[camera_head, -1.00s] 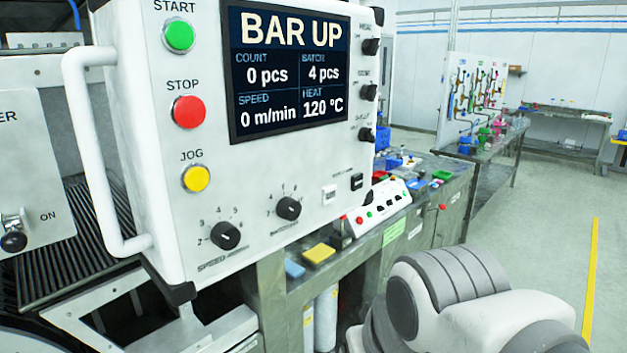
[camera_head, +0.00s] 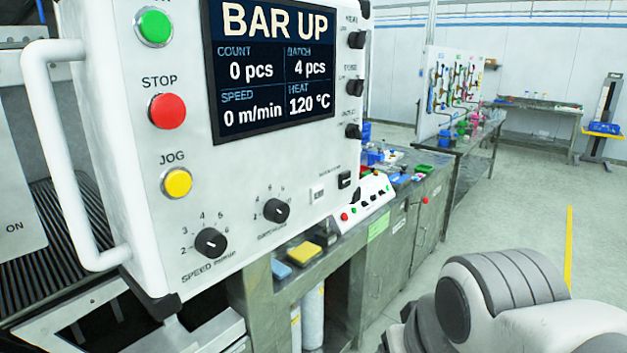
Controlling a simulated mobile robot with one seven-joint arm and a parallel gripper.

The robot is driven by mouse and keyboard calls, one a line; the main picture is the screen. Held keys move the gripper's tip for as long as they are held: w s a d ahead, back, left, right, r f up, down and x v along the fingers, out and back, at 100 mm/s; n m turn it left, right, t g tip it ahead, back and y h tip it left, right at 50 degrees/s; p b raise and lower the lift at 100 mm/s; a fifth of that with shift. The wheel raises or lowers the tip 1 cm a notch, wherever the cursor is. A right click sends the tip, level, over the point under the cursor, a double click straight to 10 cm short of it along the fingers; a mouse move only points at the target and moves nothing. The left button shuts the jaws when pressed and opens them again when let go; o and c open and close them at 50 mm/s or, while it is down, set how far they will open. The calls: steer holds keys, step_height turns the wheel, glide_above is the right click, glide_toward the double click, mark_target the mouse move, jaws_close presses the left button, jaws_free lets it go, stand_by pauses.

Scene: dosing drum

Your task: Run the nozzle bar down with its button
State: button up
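A white control panel (camera_head: 140,215) fills the left of the head view. Its screen (camera_head: 285,112) reads BAR UP, 0 pcs, batch 4 pcs, 0 m/min, 120 °C. A green button (camera_head: 154,26), a red STOP button (camera_head: 167,111) and a yellow JOG button (camera_head: 177,183) run down its face. Small dark switches (camera_head: 355,88) line its right edge; their labels are too small to read. I cannot tell which control is the nozzle bar's button, and I cannot make out the bar. My gripper is out of view; only part of my arm shows at lower right.
Open floor (camera_head: 525,195) lies at right.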

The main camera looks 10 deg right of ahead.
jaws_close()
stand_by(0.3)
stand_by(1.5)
